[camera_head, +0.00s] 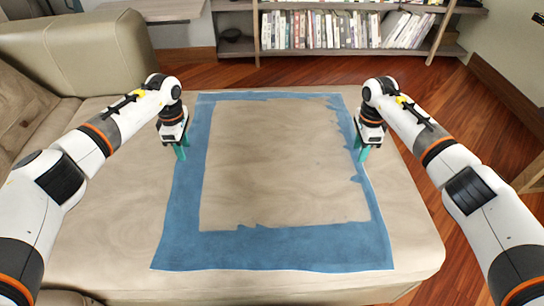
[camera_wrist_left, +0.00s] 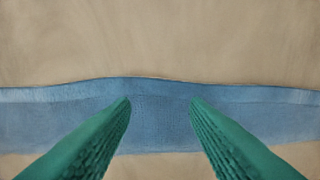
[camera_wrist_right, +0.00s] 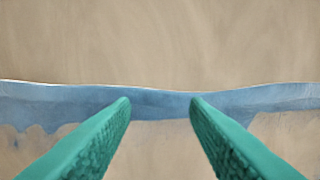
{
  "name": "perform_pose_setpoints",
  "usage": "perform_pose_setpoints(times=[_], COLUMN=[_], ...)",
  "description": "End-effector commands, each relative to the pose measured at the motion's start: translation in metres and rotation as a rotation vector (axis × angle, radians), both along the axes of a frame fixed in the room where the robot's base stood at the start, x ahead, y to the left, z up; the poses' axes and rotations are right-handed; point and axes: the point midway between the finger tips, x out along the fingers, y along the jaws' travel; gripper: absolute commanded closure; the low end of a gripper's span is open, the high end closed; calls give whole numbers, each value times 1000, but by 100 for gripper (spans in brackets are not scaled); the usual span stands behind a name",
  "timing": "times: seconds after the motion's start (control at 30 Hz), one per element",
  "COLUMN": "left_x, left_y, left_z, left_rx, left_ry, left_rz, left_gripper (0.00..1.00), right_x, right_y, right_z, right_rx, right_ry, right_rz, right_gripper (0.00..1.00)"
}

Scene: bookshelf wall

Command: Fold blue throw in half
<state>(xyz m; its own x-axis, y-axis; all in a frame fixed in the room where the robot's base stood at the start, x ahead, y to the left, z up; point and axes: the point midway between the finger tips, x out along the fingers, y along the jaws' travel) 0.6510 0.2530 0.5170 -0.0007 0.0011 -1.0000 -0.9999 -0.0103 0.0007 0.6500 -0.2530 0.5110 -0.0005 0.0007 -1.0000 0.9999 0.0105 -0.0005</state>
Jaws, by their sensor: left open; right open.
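The blue throw (camera_head: 280,248) lies spread out on the beige sofa seat. Only a blue border shows around a large beige middle with ragged edges; I cannot tell whether the cloth covers that middle. My left gripper (camera_head: 181,153) is open at the throw's left edge. In the left wrist view, the blue strip (camera_wrist_left: 160,125) runs across between its green fingers (camera_wrist_left: 160,100). My right gripper (camera_head: 363,155) is open at the throw's right edge. In the right wrist view, a narrower blue strip (camera_wrist_right: 160,105) passes between its fingers (camera_wrist_right: 160,99). I cannot tell whether either gripper touches the cloth.
The sofa seat (camera_head: 105,230) has bare room left of the throw. Its armrest (camera_head: 75,50) and back cushion (camera_head: 25,105) rise at the left. A low bookshelf (camera_head: 350,53) with books stands behind, across the wooden floor (camera_head: 300,76).

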Motion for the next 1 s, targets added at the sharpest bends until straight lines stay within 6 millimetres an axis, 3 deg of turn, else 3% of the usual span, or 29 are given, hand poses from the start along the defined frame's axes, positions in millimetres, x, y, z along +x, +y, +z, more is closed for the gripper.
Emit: perform_pose_setpoints(times=[0.13, 0.6, 1.0], left_x=[0, 0, -1], left_y=[0, 0, 0], left_z=[-10, -16, -15], left_rx=[-1, -1, -1], left_ry=[1, 0, 1], left_rz=[1, 0, 0], left_gripper=[58, 59, 92], right_x=[0, 0, -1], right_y=[0, 0, 0], right_z=[-9, -15, -15], right_rx=[0, 0, -1], right_ry=[1, 0, 1], right_rz=[-1, 0, 0], right_gripper=[58, 59, 92])
